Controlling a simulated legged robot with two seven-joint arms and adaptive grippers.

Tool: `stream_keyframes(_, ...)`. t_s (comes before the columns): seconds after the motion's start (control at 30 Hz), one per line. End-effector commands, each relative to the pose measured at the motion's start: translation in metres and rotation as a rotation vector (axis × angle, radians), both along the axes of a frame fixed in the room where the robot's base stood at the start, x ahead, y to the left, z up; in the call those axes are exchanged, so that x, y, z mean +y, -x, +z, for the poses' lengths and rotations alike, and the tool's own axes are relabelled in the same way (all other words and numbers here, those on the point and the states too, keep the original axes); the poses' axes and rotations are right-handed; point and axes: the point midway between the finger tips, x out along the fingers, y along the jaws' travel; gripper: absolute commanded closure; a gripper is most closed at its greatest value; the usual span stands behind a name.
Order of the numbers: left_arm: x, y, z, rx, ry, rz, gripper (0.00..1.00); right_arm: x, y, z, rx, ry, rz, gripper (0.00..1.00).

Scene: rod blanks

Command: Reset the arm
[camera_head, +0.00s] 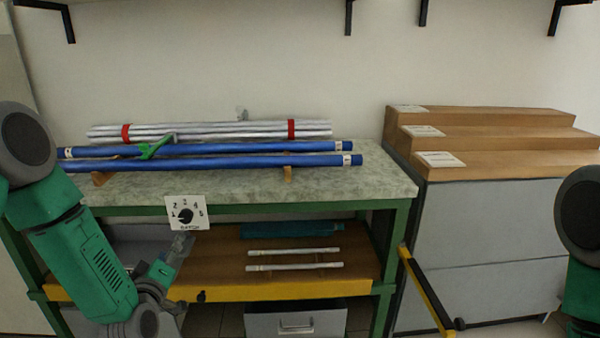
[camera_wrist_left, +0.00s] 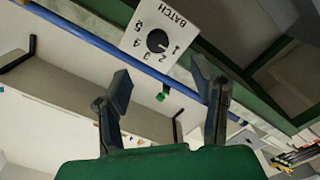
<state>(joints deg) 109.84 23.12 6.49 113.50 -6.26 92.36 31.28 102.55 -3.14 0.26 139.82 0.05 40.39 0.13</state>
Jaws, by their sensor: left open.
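My left arm comes in from the left. Its gripper (camera_head: 175,255) is in front of the workbench, just below the white BATCH dial plate (camera_head: 186,213) on the bench's front edge. In the left wrist view the two dark fingers of the gripper (camera_wrist_left: 162,72) are spread apart with nothing between them. The dial plate (camera_wrist_left: 158,38) shows there upside down, beyond the fingertips, with a black knob and numbers. Only part of my right arm shows at the right edge; its gripper is out of the picture.
Blue rods (camera_head: 240,161) and red-banded silver rods (camera_head: 215,131) lie on the bench top (camera_head: 365,184). Two pale rods (camera_head: 294,267) lie on the lower shelf (camera_head: 350,258). A yellow-black bar (camera_head: 427,290) leans out between bench and cabinet.

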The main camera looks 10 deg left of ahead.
Motion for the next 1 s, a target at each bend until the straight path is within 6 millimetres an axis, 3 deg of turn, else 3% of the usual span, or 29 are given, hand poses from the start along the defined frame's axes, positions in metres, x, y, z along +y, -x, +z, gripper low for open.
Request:
stream_keyframes(0.13,-0.033,0.022,-0.033,0.190,-0.053,-0.084,0.48,0.000,0.000,0.009,0.001,0.000,0.000,1.00)
stream_keyframes(0.23,-0.068,0.063,-0.073,0.431,-0.129,-0.197,0.48,0.000,0.000,0.018,0.001,0.000,0.000,1.00)
stream_keyframes(0.3,-0.090,0.104,-0.101,0.620,-0.197,-0.293,0.48,0.000,0.000,0.025,0.001,0.000,0.000,1.00)
stream_keyframes(0.43,-0.115,0.193,-0.137,0.950,-0.319,-0.476,0.48,0.000,0.000,0.037,0.001,0.000,0.000,1.00)
stream_keyframes(0.6,-0.124,0.299,-0.150,1.284,-0.443,-0.684,0.48,0.000,0.000,0.048,0.001,0.000,0.000,1.00)
stream_keyframes(0.7,-0.122,0.339,-0.148,1.407,-0.485,-0.763,0.48,0.000,0.000,0.051,0.001,0.000,0.000,1.00)
stream_keyframes(0.83,-0.120,0.365,-0.145,1.485,-0.510,-0.816,0.48,0.000,0.000,0.052,0.001,0.000,0.000,1.00)
stream_keyframes(1.0,-0.120,0.367,-0.145,1.493,-0.512,-0.821,0.48,0.000,0.000,0.052,0.001,0.000,0.000,1.00)
